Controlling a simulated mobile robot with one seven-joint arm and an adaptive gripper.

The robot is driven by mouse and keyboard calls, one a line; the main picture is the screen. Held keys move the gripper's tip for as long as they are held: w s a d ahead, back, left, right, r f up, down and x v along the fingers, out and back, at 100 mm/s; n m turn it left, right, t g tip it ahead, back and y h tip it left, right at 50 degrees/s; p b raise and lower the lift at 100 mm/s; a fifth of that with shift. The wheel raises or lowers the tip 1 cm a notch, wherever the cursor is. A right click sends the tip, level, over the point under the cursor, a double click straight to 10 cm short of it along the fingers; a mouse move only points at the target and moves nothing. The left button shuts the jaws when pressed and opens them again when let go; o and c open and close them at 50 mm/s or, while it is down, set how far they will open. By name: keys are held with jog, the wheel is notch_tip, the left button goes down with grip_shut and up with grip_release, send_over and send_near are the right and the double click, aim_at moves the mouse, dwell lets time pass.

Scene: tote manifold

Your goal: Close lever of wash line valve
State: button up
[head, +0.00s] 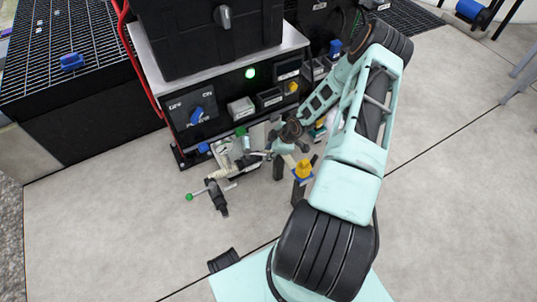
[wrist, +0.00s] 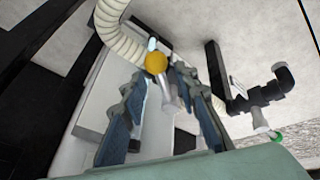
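In the wrist view, a lever with a yellow ball knob (wrist: 155,62) and a pale shaft shows between the fingertips of my gripper (wrist: 158,78). The fingers stand apart on either side of the lever. I cannot tell whether either finger touches it.
A dark pipe valve with a green-knobbed lever (head: 188,197) sticks out at the left. It also shows in the wrist view (wrist: 277,134). A pale ribbed hose (wrist: 100,20) passes near the fingers. The black cabinet (head: 208,38) stands behind.

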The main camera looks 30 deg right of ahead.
jog(key=shift+w+f, duration=0.1)
jog(key=shift+f, duration=0.1)
grip_shut()
